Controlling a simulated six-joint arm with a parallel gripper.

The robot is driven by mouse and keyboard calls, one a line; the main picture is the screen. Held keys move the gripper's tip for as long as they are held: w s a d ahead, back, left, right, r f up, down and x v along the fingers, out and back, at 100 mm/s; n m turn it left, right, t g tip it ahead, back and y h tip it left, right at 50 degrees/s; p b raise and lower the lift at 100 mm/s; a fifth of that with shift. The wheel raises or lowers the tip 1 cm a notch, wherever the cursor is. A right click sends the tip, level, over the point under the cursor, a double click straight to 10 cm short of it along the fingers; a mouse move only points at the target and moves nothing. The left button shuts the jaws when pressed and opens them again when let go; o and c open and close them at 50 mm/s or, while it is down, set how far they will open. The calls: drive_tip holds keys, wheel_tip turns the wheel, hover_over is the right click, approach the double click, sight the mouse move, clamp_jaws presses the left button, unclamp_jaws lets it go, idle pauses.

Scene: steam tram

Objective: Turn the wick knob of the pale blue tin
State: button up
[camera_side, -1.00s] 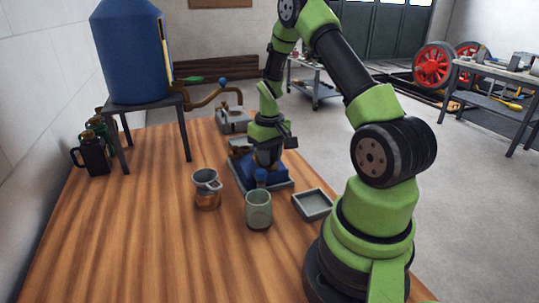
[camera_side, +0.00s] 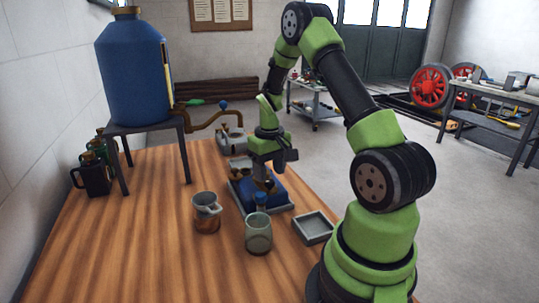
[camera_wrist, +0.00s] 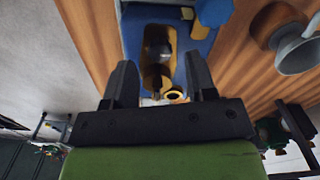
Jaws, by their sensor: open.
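A blue block-like body (camera_side: 270,190) sits in a grey tray (camera_side: 247,203) mid-table. It also shows in the wrist view (camera_wrist: 135,22), with an opening that holds brass and dark parts (camera_wrist: 157,60). A small brass ring (camera_wrist: 175,96) shows between my jaws, near their base. My gripper (camera_wrist: 160,75) is open and empty, pointing down over this blue body; the side view shows it there too (camera_side: 264,180). Whether the jaws touch anything I cannot tell. No tin is clearly pale blue, and I cannot make out a wick knob for certain.
An empty square tray (camera_side: 313,227) lies to the right. A grey box (camera_side: 233,142) stands behind. A blue tank (camera_side: 135,75) on a stand carries a brass pipe. The front-left table is clear.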

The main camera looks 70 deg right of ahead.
sight(269, 181)
wheel_tip(269, 181, up, 7)
drive_tip(key=shift+r, duration=0.2)
idle(0.4)
drive_tip(key=a+r+t, duration=0.2)
drive_tip(key=a+r, duration=0.6)
drive_tip(key=s+a+r+n+t+y, duration=0.1)
drive_tip(key=s+a+r+t, duration=0.1)
drive_tip(key=s+a, duration=0.3)
drive_tip(key=s+a+r+n+t+y, duration=0.1)
drive_tip(key=s+a+r+t, duration=0.2)
drive_tip(key=a, duration=0.7)
drive_tip(key=s+r, duration=0.1)
drive_tip(key=s, duration=0.1)
drive_tip(key=shift+s+a+r, duration=0.3)
drive_tip(key=shift+s+a, duration=0.05)
drive_tip(key=shift+a, duration=0.05)
drive_tip(key=shift+w, duration=0.1)
drive_tip(key=shift+c, duration=0.4)
